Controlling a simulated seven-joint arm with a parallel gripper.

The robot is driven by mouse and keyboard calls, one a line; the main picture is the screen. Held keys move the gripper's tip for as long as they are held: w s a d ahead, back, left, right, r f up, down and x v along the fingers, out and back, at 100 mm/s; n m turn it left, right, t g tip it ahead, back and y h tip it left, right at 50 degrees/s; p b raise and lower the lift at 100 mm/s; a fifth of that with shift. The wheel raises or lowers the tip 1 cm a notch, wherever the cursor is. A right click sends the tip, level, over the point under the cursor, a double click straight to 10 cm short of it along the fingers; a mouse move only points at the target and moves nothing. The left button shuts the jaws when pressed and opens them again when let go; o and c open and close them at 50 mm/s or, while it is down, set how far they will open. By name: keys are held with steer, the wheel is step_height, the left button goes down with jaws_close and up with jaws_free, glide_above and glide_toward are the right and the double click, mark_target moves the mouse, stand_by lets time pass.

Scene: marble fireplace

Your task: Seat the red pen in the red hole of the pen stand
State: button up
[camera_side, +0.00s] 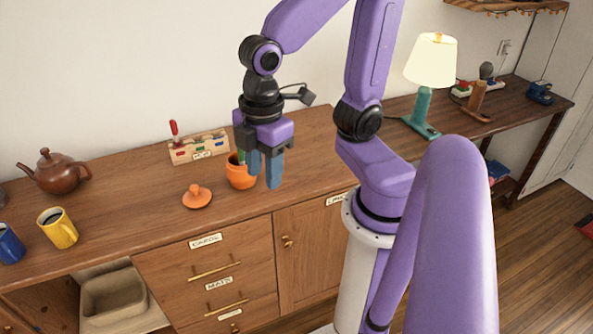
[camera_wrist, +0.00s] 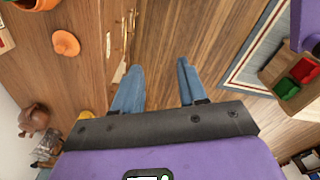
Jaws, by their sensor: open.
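The pen stand (camera_side: 200,148) is a pale wooden block with coloured marks, at the back of the wooden counter in the side view. The red pen (camera_side: 175,129) stands at the stand's left end, above a red mark, leaning slightly. How deep it sits cannot be told. My gripper (camera_side: 264,170) hangs to the right of the stand and pen, with its blue fingers pointing down. In the wrist view my gripper (camera_wrist: 155,80) has its fingers apart with nothing between them. A piece of the stand (camera_wrist: 4,38) shows at the left edge there.
An orange pot (camera_side: 240,178) with something green in it is beside my fingers. An orange lid (camera_side: 197,197) lies in front of the stand. A brown teapot (camera_side: 54,172), yellow mug (camera_side: 57,229) and blue mug (camera_side: 9,244) are at left. A lamp (camera_side: 428,85) stands at right.

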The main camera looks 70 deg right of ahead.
steer(key=s+d+f+m, duration=0.1)
steer(key=s+d, duration=0.1)
steer(key=s, duration=0.3)
steer(key=shift+d+f, duration=0.35)
